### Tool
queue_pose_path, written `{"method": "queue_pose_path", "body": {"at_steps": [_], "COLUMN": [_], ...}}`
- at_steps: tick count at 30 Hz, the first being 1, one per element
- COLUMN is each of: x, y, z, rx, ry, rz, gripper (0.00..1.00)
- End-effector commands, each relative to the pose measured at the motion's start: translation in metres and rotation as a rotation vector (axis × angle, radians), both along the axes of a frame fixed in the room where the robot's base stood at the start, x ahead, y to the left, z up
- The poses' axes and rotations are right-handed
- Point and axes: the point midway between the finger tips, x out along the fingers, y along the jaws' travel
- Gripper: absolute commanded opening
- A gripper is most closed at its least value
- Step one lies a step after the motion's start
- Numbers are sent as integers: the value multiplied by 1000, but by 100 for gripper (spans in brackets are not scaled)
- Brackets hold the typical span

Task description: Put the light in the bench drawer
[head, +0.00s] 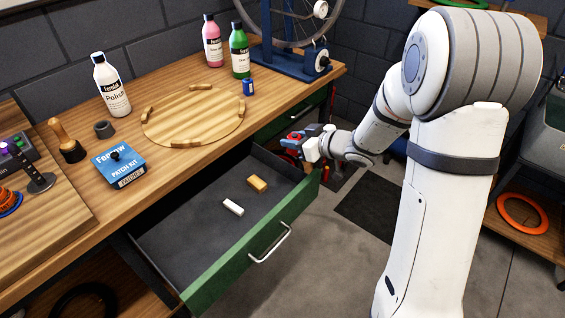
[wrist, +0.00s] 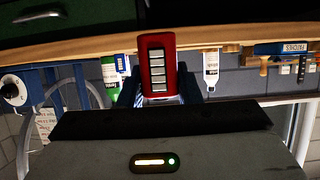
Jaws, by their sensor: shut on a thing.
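The light, red with a column of pale segments, shows in the wrist view (wrist: 157,66). My gripper (wrist: 158,92) is shut on it. In the head view my gripper (head: 296,141) is small, with red showing at its fingers near the bench's front edge, above the right end of the open drawer. The bench drawer (head: 185,249) is pulled out, with a green front and a dark grey floor. Most of the light's outline is hard to make out in the head view.
On the bench stand a round wooden tray (head: 190,118), a patch kit (head: 118,166), a white bottle (head: 111,90) and a small blue object (head: 248,88).

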Motion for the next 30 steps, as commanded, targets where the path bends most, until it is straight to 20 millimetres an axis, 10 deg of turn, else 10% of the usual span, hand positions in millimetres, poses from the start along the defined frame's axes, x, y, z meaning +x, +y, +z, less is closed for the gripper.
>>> {"method": "queue_pose_path", "body": {"at_steps": [15, 30], "x": [-1, 0], "y": [1, 1], "z": [-62, -70], "rx": [1, 0], "ry": [2, -1], "rz": [0, 1], "gripper": [6, 6]}}
